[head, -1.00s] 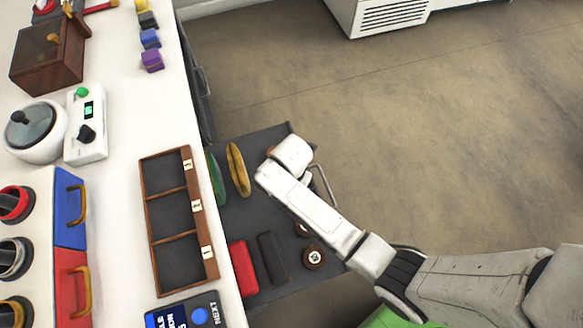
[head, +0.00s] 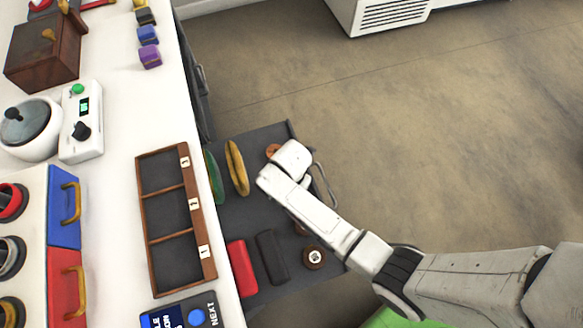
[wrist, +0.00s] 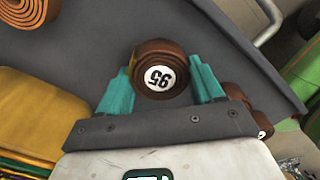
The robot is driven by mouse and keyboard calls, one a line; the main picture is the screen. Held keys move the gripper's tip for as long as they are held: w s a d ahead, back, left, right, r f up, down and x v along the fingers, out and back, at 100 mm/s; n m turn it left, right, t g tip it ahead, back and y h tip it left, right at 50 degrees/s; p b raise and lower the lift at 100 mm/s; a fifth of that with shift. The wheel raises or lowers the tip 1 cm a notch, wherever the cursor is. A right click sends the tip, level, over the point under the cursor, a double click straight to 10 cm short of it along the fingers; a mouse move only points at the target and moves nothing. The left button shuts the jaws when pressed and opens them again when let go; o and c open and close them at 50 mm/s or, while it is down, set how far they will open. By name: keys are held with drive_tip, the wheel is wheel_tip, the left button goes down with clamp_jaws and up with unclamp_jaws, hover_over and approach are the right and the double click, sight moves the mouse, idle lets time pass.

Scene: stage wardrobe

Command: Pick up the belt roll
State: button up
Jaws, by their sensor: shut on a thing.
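A brown coiled belt roll (wrist: 158,48) with a white round label, marked with a two-digit number, is between the teal fingers of my gripper (wrist: 163,78) in the wrist view. The fingers are shut on it, one on each side. In the head view my own wrist hides the fingers and the held roll. Other brown rolls lie in the dark open drawer: one with a pale label (head: 314,257), one partly hidden by my arm (head: 273,151), and a large coil at the wrist view's upper left (wrist: 22,10).
The dark drawer (head: 232,212) also holds green and yellow folded pieces (head: 237,167), a red case (head: 241,268) and a black case (head: 272,257). A metal handle (head: 326,187) is at its right edge. The white counter (head: 120,120) borders it on the left; open floor lies right.

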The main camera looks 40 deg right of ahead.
drive_tip(key=c, duration=0.4)
drive_tip(key=shift+o, duration=0.2)
drive_tip(key=shift+r, duration=0.15)
